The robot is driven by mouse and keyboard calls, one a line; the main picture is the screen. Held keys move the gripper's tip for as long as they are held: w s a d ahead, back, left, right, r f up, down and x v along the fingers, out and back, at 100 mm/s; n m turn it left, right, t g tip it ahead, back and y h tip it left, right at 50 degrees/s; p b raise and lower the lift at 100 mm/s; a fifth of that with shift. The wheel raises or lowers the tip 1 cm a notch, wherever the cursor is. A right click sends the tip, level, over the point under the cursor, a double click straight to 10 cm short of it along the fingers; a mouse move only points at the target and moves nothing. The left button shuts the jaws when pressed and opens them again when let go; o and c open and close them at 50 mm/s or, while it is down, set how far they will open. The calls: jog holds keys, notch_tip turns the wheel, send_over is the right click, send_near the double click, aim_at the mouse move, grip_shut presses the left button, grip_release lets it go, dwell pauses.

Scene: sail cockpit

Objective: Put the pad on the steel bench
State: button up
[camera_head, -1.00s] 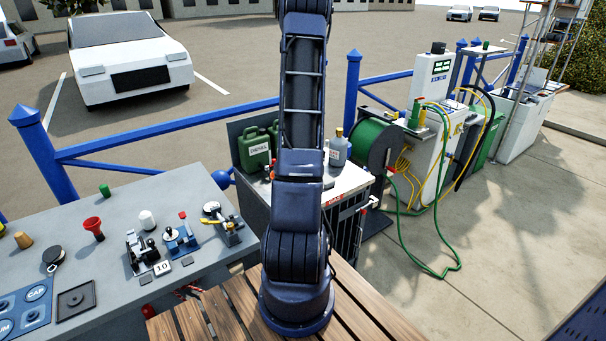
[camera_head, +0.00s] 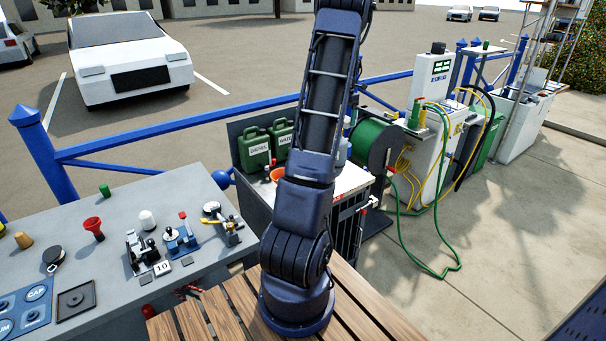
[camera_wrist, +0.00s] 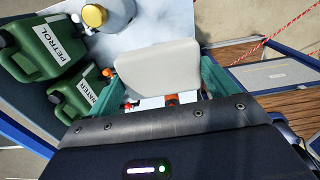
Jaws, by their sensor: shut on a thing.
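In the wrist view my gripper (camera_wrist: 160,78) is shut on a pale grey-white pad (camera_wrist: 156,66), held between its two teal fingers. The pad is flat with rounded corners and hides part of what lies beneath it. The pad appears above the pale-topped counter (camera_wrist: 140,30). In the head view my arm rises out of the top of the picture, so the gripper and pad are not seen there. A grey metal-looking bench (camera_head: 170,195), likely the steel bench, stands at the left of the head view; the pad is away from it.
Blue railing (camera_head: 150,138) runs behind.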

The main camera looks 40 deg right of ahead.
notch_tip(320, 180, down, 27)
jog(key=shift+r, duration=0.15)
dwell(0.6)
jog(key=o, duration=0.7)
jog(key=shift+o, duration=0.5)
